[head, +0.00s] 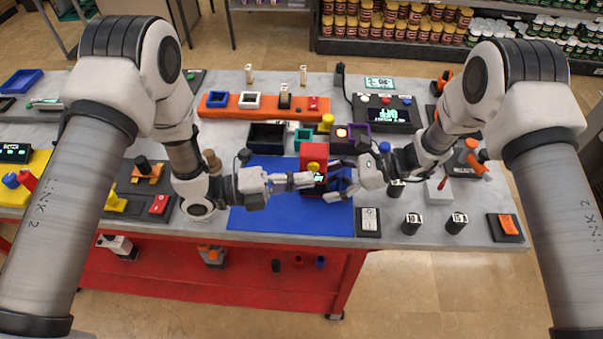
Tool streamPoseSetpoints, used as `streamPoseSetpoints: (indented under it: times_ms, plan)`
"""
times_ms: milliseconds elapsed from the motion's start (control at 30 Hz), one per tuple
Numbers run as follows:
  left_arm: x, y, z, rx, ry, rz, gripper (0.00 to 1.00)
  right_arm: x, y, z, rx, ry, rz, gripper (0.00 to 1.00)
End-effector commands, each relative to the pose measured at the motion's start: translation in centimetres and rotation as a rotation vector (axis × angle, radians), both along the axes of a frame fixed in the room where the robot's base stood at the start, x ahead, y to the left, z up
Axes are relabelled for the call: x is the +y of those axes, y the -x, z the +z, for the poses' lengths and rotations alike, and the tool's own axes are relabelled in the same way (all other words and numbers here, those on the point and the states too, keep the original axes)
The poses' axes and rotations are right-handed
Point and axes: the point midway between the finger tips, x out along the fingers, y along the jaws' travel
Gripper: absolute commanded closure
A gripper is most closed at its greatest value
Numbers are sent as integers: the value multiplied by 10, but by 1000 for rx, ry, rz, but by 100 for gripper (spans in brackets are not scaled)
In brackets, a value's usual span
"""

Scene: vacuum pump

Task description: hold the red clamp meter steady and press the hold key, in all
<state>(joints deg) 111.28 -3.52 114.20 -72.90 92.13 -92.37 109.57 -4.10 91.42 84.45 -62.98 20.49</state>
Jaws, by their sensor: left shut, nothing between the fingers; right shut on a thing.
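The red clamp meter (312,154) is on the blue mat (290,216), near its back right part. It has a red upper part, a yellow piece and a small lit dark screen below. My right gripper (335,180) reaches in from the right and is shut on the meter's lower part, its fingers at the right side. My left gripper (305,180) is shut and empty, its fingertips pointing right at the meter's left front. Whether they touch it cannot be told. The hold key is too small or hidden to make out.
Behind the mat are dark bins (267,135) and an orange tray (264,105) of small blocks. Black weights (412,222) and a white-faced switch (369,219) stand to the right. The mat's front is clear up to the table edge.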

Motion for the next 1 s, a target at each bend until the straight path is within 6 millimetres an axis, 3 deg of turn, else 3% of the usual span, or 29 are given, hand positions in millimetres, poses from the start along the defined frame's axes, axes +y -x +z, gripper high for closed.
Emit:
streamPoseSetpoints:
  times_ms: [133, 467, 667, 1000]
  plan:
    - [0, -12, 0, 0, -1, 0, 100, 0, 0, 0, -1, -1, 0, 41]
    - [0, -14, 0, 1, -1, -1, 100, 0, 0, 0, -1, -1, 0, 41]
    - [0, -31, 0, -1, -1, 0, 100, 0, 0, 0, 0, -1, 1, 40]
    - [1, -28, -1, 1, -1, 1, 100, 0, 1, 0, 1, 0, 3, 40]
